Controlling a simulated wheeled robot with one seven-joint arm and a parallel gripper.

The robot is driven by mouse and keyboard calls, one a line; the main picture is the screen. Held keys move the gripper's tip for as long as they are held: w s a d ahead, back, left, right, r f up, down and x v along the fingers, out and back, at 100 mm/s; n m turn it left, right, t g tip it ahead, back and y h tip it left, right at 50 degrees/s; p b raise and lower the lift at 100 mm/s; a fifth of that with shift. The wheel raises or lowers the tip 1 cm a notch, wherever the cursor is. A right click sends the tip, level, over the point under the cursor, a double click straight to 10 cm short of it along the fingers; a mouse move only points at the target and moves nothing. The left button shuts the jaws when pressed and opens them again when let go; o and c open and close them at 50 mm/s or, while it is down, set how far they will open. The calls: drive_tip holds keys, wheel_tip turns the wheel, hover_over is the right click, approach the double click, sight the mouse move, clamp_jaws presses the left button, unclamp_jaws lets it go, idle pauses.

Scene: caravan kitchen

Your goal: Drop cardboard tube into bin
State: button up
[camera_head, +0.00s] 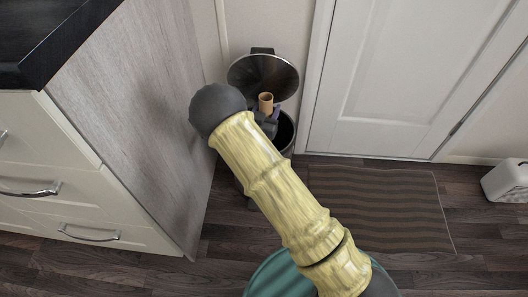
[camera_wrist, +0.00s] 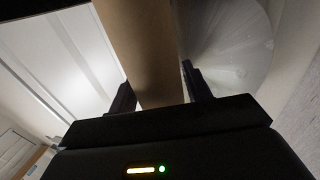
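The brown cardboard tube (camera_head: 266,102) stands nearly upright above the bin in the head view. My gripper (camera_head: 266,119) is shut on it; the tube also shows between the two dark fingers in the wrist view (camera_wrist: 145,50). The round bin (camera_head: 287,133) is open, with its shiny lid (camera_head: 262,76) tilted up behind the tube. The gripper and tube overlap the bin's mouth in the head view. My arm hides much of the bin's body, and the tube's lower end is hidden by the gripper.
A cabinet with drawers (camera_head: 80,190) stands left of the bin, its grey side panel (camera_head: 145,110) close by. A white door (camera_head: 400,75) is behind to the right. A striped mat (camera_head: 385,205) lies on the floor. A white box (camera_head: 508,181) sits at far right.

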drive_tip(key=shift+o, duration=1.1)
wheel_tip(320, 180, up, 10)
drive_tip(key=p, duration=0.5)
